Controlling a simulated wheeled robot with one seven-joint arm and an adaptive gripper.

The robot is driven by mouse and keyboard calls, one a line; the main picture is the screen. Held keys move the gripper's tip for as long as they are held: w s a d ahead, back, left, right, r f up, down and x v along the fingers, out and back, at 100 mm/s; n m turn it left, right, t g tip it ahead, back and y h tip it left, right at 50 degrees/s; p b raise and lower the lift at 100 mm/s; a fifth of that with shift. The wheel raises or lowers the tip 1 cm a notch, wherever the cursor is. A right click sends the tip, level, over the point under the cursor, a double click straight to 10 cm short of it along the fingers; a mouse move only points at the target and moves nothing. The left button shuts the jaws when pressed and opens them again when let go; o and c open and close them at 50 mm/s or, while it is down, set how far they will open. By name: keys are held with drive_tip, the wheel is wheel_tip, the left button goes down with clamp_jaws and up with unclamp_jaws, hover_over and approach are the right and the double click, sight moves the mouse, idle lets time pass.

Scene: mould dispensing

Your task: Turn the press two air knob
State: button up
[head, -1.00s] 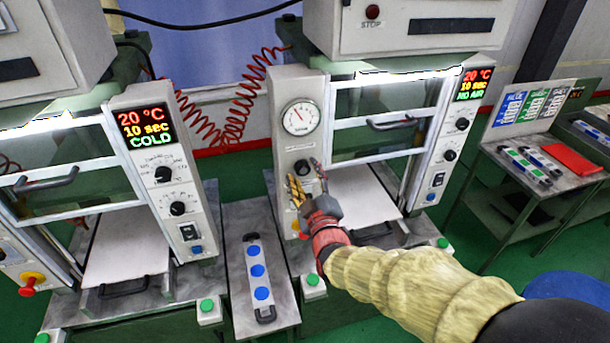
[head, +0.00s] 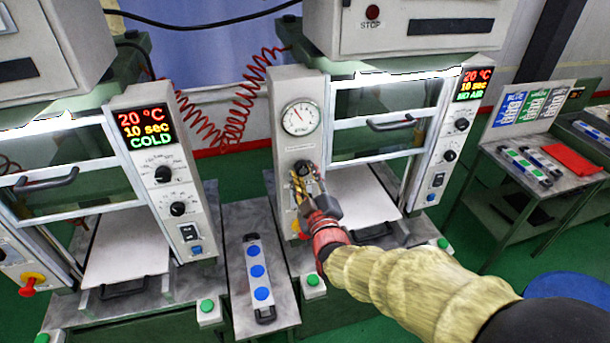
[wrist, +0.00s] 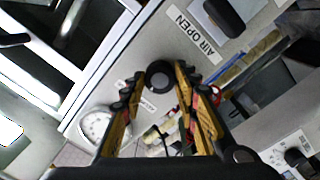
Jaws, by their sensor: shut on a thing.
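Press two is the right-hand press, with a round gauge (head: 301,118) on its grey front post. Its display (head: 473,84) reads 20 °C, 10 sec, NO AIR. The dark round air knob (wrist: 160,74) sits below the gauge on that post. My gripper (head: 306,177) reaches the post from the lower right and mostly hides the knob in the head view. In the wrist view my gripper (wrist: 157,82) has its yellow-and-black fingers on both sides of the knob, shut on it. An AIR OPEN label (wrist: 195,32) is beside the knob.
The left press display (head: 146,127) reads COLD. A grey bar with blue discs (head: 257,272) lies between the presses. A red coiled hose (head: 236,112) hangs behind. A side table (head: 560,183) with several items stands at right.

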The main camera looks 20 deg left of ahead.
drive_tip(key=shift+f+m+b, duration=0.1)
drive_tip(key=shift+m+b, duration=0.2)
drive_tip(key=shift+b, duration=0.25)
drive_tip(key=shift+c, duration=0.4)
drive_tip(key=m+b, duration=0.2)
drive_tip(key=shift+f+b, duration=0.1)
drive_tip(key=shift+b, duration=0.2)
drive_tip(key=m+b, duration=0.3)
drive_tip(key=b, duration=0.1)
drive_tip(key=shift+m, duration=0.3)
drive_tip(key=m+b, duration=0.5)
drive_tip(key=shift+g+b, duration=0.3)
drive_tip(key=shift+b, duration=0.05)
drive_tip(key=shift+r+m, duration=0.2)
drive_tip(key=shift+m, duration=0.1)
drive_tip(key=o, duration=1.2)
drive_tip(key=shift+c, duration=0.2)
drive_tip(key=shift+s, duration=0.1)
